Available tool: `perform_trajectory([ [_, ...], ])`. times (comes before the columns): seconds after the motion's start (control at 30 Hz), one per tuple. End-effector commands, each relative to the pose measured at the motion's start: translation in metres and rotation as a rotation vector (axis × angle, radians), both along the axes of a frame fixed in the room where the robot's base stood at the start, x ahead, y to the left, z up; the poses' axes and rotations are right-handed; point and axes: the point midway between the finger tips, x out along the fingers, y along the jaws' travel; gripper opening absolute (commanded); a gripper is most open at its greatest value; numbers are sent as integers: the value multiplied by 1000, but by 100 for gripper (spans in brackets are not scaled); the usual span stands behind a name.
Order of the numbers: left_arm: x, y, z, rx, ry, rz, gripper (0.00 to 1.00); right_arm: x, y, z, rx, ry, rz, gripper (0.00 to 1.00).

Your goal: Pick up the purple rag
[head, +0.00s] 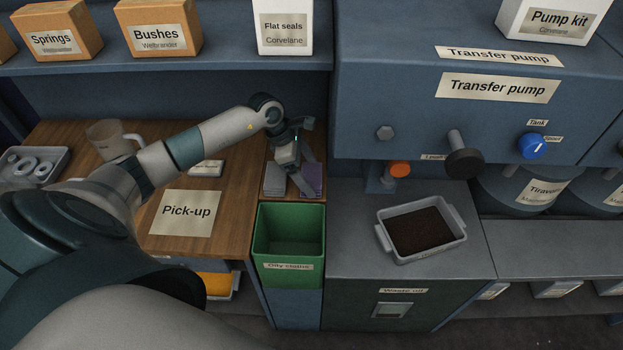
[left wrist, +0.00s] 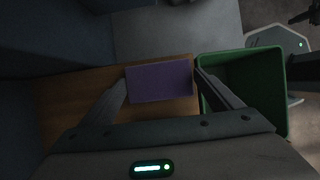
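The purple rag (head: 311,178) lies flat and folded on the wooden bench top, partly hidden by my left gripper in the head view. It also shows whole in the left wrist view (left wrist: 160,82), between the two fingers. My left gripper (head: 291,178) is open and points down over the rag. In the left wrist view its fingers (left wrist: 160,86) are spread to either side of the rag, and nothing is held. I cannot tell exactly how high the fingertips are above it. My right gripper is not seen in the head view.
A grey folded cloth (head: 275,179) lies just left of the rag. A green bin (head: 290,272) labelled "Oily cloths" stands right in front. A grey tray of dark material (head: 463,215) sits to the right. A jug (head: 108,137) and a shelf (head: 200,62) of boxes are nearby.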

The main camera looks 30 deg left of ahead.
Motion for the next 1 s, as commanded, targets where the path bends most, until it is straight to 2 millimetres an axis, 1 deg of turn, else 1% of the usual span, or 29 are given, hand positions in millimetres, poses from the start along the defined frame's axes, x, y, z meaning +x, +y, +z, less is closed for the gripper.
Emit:
perform_trajectory([
  [0.27, 0, 0, 1, 0, -1, 0, 63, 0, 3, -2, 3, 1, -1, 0],
  [0.53, -3, 1, 8, 1, -4, -2, 63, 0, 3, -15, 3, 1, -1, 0],
  [0.87, -3, 1, 55, 2, -5, -1, 63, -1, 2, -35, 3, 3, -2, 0],
  [0.97, -3, 1, 68, 1, -4, 0, 63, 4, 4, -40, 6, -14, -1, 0],
  [1.0, -7, 2, 69, 3, -1, -1, 63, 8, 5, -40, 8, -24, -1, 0],
])
